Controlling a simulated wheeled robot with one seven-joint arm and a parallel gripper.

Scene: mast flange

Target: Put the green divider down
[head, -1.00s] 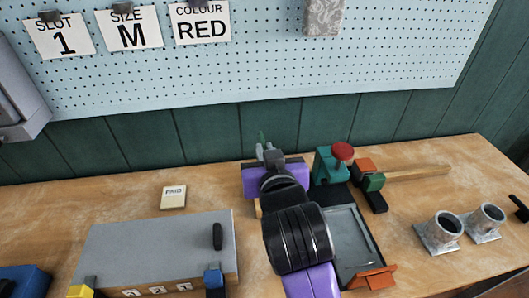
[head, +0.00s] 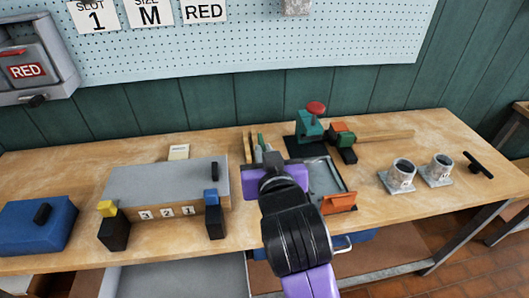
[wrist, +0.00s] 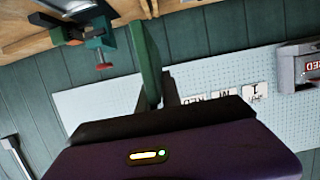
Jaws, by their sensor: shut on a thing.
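The green divider (wrist: 147,60) is a long thin bar in the wrist view, rising from between my gripper's fingers (wrist: 162,95). In the head view only a small green sliver of the divider (head: 261,139) shows above my gripper (head: 267,156), which is shut on it. My gripper is over the bench, just left of a grey tray (head: 322,175). The divider's lower end is hidden by my wrist, so I cannot tell whether it touches anything.
A teal press with a red knob (head: 311,127) stands behind the tray. A grey box (head: 160,182) with numbered slots is to the left, beside a blue box (head: 36,225). Two metal cups (head: 402,174) stand to the right. Bare wood lies between tray and cups.

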